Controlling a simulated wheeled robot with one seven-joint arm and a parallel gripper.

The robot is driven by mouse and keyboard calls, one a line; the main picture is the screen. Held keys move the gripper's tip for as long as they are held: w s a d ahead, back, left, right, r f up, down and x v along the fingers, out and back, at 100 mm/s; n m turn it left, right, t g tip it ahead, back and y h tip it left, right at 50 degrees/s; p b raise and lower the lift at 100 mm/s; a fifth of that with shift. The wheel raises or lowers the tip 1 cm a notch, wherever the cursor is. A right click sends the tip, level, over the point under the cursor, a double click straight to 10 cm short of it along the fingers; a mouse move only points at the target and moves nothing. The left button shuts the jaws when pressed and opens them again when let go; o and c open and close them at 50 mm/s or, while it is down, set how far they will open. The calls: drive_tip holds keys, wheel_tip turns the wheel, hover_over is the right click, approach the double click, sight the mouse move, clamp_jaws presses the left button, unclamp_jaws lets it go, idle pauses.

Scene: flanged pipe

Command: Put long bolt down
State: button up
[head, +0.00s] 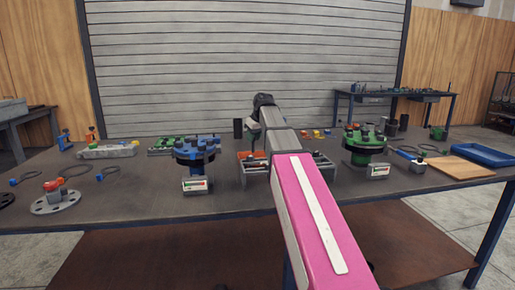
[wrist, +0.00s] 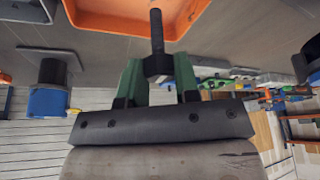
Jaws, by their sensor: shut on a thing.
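The long bolt (wrist: 157,32) is dark, with a hex head and a threaded shaft. In the wrist view my gripper (wrist: 158,72) is shut on its head between two green fingers, and the shaft points away from the gripper toward the top of the picture. The shaft overlaps the rim of an orange tray (wrist: 100,22); I cannot tell whether they touch. In the head view my arm hides most of the gripper and the bolt, over the middle of the table.
The orange tray also shows in the head view (head: 246,155), partly behind my arm. A blue flanged pipe (head: 196,155) stands left of it and a green one (head: 364,150) right. A blue tray (head: 483,154) and wooden board (head: 455,167) lie at the right.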

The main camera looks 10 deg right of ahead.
drive_tip(key=shift+w+d+f, duration=0.15)
drive_tip(key=shift+d+f, duration=0.1)
drive_tip(key=shift+f, duration=0.6)
drive_tip(key=shift+w+d+f, duration=0.2)
drive_tip(key=shift+d+f, duration=0.1)
drive_tip(key=shift+f, duration=0.6)
drive_tip(key=shift+w+d+f, duration=0.15)
drive_tip(key=shift+d+f, duration=0.1)
drive_tip(key=shift+f, duration=0.6)
drive_tip(key=shift+f, duration=0.15)
drive_tip(key=o, duration=1)
drive_tip(key=v, duration=1.2)
